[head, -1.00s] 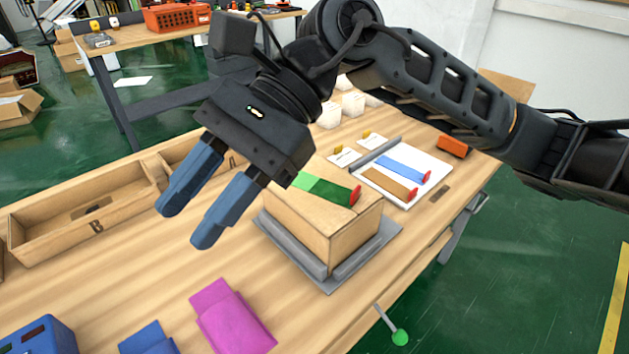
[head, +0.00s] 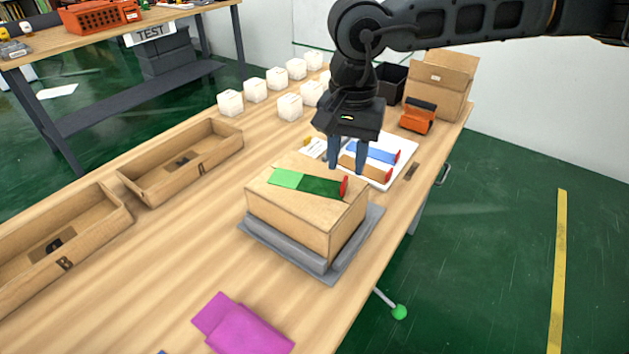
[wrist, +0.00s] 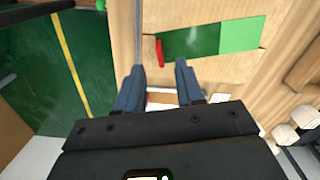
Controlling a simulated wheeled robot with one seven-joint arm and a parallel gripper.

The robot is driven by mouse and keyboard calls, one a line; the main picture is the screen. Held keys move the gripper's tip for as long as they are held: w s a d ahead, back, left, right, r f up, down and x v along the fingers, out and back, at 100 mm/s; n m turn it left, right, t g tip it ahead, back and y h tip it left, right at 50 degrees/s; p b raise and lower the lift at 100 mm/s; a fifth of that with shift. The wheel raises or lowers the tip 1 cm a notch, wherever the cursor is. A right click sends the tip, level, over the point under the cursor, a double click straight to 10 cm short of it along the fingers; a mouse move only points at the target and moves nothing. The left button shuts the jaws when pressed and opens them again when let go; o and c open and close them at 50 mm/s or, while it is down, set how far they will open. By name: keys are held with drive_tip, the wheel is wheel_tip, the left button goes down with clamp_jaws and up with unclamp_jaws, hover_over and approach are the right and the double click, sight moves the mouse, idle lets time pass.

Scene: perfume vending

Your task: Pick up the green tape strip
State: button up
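The green tape strip (head: 307,184) lies flat on top of a cardboard box (head: 300,232). It has a light green part, a dark green part and a red end at the right. In the wrist view the strip (wrist: 212,38) lies ahead of the fingertips, with its red end nearest them. My gripper (head: 348,168) points down behind the box's far right side, near the red end. In the wrist view my gripper (wrist: 160,68) has its two fingers apart with nothing between them. It does not touch the strip.
The box sits on a grey tray (head: 347,254). A white board (head: 385,175) with blue and brown strips lies behind. Wooden trays (head: 180,160) stand at left, white cubes (head: 256,90) at the back, and a magenta cloth-like item (head: 240,325) in front. An orange item (head: 418,115) stands back right.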

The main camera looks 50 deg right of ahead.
sight(345, 180)
drive_tip(key=shift+a+f+p, duration=0.1)
drive_tip(key=shift+f+p, duration=0.55)
drive_tip(key=shift+f, duration=1.8)
clamp_jaws()
